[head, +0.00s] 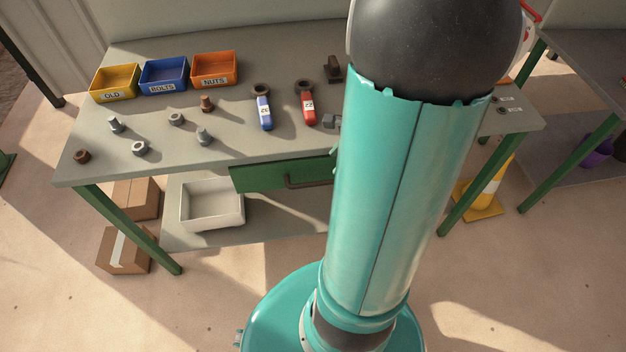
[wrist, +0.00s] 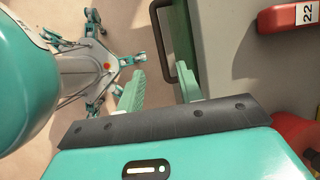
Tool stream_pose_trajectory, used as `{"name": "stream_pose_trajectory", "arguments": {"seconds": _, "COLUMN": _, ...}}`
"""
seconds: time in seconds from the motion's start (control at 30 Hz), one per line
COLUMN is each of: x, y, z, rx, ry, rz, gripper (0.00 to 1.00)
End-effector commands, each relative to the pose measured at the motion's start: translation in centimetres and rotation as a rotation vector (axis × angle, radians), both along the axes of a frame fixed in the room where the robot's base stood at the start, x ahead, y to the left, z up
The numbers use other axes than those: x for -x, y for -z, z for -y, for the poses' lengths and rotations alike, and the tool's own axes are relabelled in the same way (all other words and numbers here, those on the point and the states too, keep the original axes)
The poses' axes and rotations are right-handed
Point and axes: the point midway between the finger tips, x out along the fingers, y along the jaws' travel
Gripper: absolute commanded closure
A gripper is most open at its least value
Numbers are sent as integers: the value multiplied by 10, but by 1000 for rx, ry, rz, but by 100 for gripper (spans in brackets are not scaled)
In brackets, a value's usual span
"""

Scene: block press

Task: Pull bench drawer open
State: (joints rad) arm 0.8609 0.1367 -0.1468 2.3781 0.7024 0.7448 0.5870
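The bench drawer's green front (head: 262,178) shows under the bench top in the head view, close under the front edge, and looks shut. My arm hides its right end. Its dark bar handle (head: 305,183) stands out from the front. In the wrist view the handle (wrist: 160,40) runs along the green drawer front (wrist: 186,40). My gripper (wrist: 161,72) is open, with its two green fingers wide apart. The handle's lower end shows between the fingertips, nearer the right finger; I cannot tell whether they touch. My gripper is hidden in the head view.
The bench top (head: 235,145) holds yellow, blue and orange bins, loose nuts and bolts, and blue and red wrenches. A white tray (head: 212,222) sits on the lower shelf. Cardboard boxes (head: 125,250) are at the left, a yellow cone (head: 486,200) at the right. Floor before the bench is open.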

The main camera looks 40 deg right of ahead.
Motion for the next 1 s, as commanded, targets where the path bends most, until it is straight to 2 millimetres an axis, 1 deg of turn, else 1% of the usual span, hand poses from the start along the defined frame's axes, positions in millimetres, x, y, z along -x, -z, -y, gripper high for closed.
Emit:
{"name": "stream_pose_trajectory", "arguments": {"seconds": 0.2, "x": -14, "y": 38, "z": -10, "rx": -6, "ry": 0, "rz": -4, "gripper": 64}}
{"name": "stream_pose_trajectory", "arguments": {"seconds": 0.4, "x": -28, "y": 72, "z": -19, "rx": -6, "ry": -2, "rz": -3, "gripper": 64}}
{"name": "stream_pose_trajectory", "arguments": {"seconds": 0.6, "x": -40, "y": 99, "z": -27, "rx": -2, "ry": -3, "rz": -2, "gripper": 64}}
{"name": "stream_pose_trajectory", "arguments": {"seconds": 0.8, "x": -45, "y": 111, "z": -32, "rx": -1, "ry": -5, "rz": -1, "gripper": 64}}
{"name": "stream_pose_trajectory", "arguments": {"seconds": 1.0, "x": -46, "y": 111, "z": -32, "rx": 0, "ry": -5, "rz": 0, "gripper": 64}}
